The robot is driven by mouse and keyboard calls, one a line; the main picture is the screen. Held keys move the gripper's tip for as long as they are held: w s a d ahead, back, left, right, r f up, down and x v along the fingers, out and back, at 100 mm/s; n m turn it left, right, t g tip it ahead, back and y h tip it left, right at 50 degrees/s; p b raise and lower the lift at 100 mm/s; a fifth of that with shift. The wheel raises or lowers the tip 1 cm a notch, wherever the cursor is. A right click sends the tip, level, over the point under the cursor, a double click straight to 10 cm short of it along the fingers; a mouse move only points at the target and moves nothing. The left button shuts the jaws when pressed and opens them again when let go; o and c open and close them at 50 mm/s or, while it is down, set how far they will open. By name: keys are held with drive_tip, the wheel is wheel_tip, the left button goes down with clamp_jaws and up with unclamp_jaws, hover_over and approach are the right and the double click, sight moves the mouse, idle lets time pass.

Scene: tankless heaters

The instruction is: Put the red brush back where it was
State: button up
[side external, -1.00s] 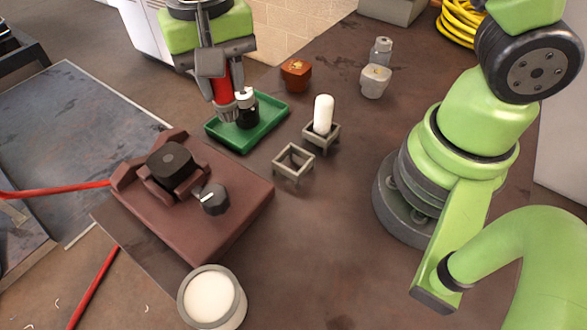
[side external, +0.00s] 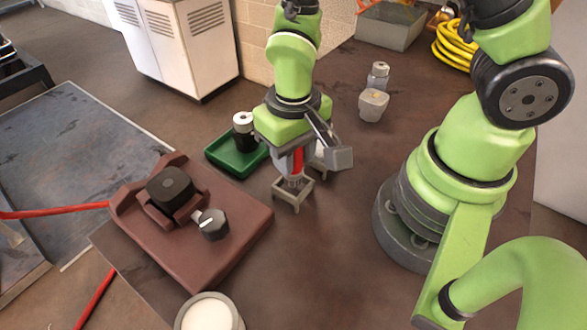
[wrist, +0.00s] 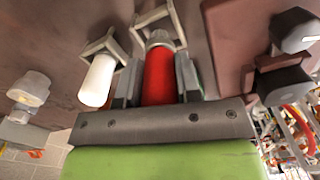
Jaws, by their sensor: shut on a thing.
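The red brush (side external: 298,159) hangs upright with its grey end down, between the fingers of my gripper (side external: 296,167). In the wrist view the red handle (wrist: 160,76) sits between both fingers. The empty-centred square stand (side external: 293,194) is directly below. The brush's lower end is at the stand's opening; I cannot tell whether it rests on it. The stand's frame (wrist: 158,13) shows just beyond the brush in the wrist view. A white cylinder (wrist: 98,80) in a second stand is beside the brush, mostly hidden by my gripper in the side view.
A green tray (side external: 222,157) with a black, white-topped item (side external: 243,131) lies to the left. A brown fixture (side external: 215,258) with black knobs is front left. A white-filled bowl (side external: 208,313) stands in front. Grey-white pots (side external: 373,104) stand behind. The front middle is clear.

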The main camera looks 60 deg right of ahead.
drive_tip(key=shift+f, duration=1.85)
drive_tip(key=o, duration=1)
drive_tip(key=shift+r, duration=0.15)
